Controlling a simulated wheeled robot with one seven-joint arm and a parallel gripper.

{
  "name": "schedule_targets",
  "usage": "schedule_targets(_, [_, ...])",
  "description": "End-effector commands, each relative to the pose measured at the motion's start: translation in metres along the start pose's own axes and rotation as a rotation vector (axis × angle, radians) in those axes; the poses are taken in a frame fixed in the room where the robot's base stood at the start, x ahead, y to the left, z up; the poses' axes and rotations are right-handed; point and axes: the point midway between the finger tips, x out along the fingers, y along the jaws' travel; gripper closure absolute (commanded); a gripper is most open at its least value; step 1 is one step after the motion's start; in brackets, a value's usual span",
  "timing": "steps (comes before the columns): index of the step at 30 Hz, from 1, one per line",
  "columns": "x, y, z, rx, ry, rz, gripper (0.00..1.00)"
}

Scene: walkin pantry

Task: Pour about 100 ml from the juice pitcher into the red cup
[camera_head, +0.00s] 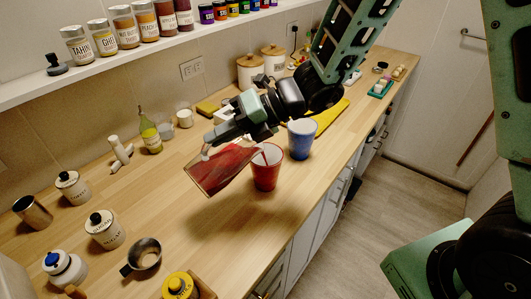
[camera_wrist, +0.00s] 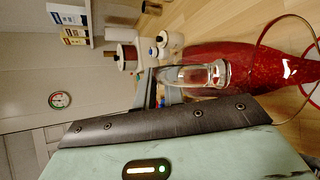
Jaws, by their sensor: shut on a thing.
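The glass juice pitcher (camera_head: 222,169) is tilted well over toward the right, with red juice in it and its spout end at the red cup's rim. My gripper (camera_head: 214,138) is shut on the pitcher's handle, which shows clear in the wrist view (camera_wrist: 195,76). The red cup (camera_head: 266,172) stands upright on the counter. A thin red streak shows between the spout and the cup's mouth. The juice level in the cup cannot be made out. In the wrist view, the pitcher's red body (camera_wrist: 245,64) fills the right side.
A blue cup (camera_head: 301,139) stands close to the right of the red cup. A green-tinted bottle (camera_head: 150,136) and small jars stand behind. Canisters (camera_head: 104,230) and a metal measuring cup (camera_head: 144,254) are at the front left. The counter's front edge runs near the cups.

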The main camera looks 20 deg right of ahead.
Motion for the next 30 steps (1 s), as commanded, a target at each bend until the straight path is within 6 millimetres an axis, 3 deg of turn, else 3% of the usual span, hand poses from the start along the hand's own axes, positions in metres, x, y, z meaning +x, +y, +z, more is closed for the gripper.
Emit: schedule_targets(30, [-0.009, -0.0005, 0.0052, 0.019, -0.009, 0.04, 1.0])
